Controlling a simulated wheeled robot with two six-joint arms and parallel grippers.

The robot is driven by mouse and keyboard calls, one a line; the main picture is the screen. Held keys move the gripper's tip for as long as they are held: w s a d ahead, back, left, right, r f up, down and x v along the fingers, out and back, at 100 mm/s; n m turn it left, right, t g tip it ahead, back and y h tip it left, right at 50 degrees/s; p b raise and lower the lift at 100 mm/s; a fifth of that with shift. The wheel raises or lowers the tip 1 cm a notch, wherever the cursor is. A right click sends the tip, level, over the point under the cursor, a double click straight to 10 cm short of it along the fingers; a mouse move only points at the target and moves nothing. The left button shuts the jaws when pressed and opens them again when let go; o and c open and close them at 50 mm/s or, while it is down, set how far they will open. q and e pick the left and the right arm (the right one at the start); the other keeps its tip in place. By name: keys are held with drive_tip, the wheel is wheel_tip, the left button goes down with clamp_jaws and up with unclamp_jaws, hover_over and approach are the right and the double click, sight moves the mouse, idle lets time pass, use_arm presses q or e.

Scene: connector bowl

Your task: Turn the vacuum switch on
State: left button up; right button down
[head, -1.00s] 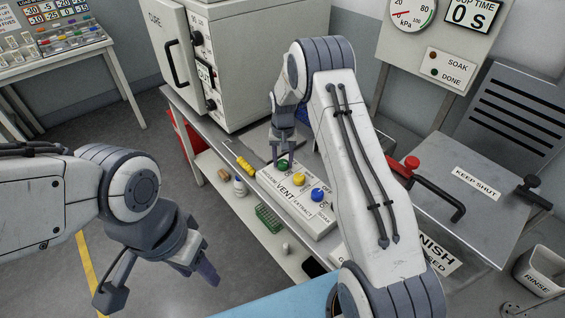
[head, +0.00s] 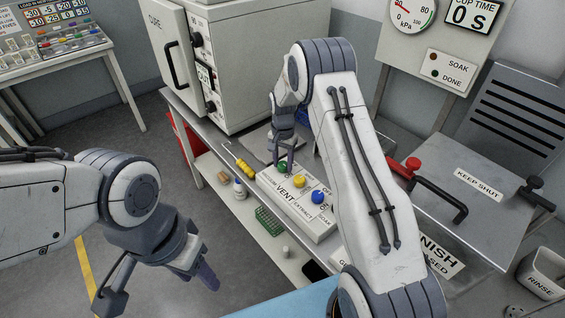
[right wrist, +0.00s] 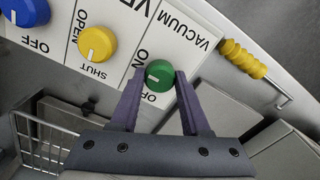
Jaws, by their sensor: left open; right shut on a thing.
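The green vacuum knob (right wrist: 159,82) sits on a white control panel (head: 318,228) below the word VACUUM, with ON and OFF printed beside it. My left gripper (head: 205,272) is open and empty, over the floor away from the panel.
A yellow knob (right wrist: 98,44) and a blue knob (right wrist: 26,12) stand in the same row. A yellow-handled tool (head: 244,168) lies beside the panel. The cure oven (head: 245,65) stands behind. A gauge (head: 414,12) hangs at the upper right.

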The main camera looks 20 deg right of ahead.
sight(283, 164)
drive_tip(key=shift+c, duration=1.9)
unclamp_jaws()
wheel_tip(283, 164, up, 10)
drive_tip(key=b, duration=0.2)
drive_tip(key=shift+r, duration=0.25)
drive_tip(key=shift+s, duration=0.1)
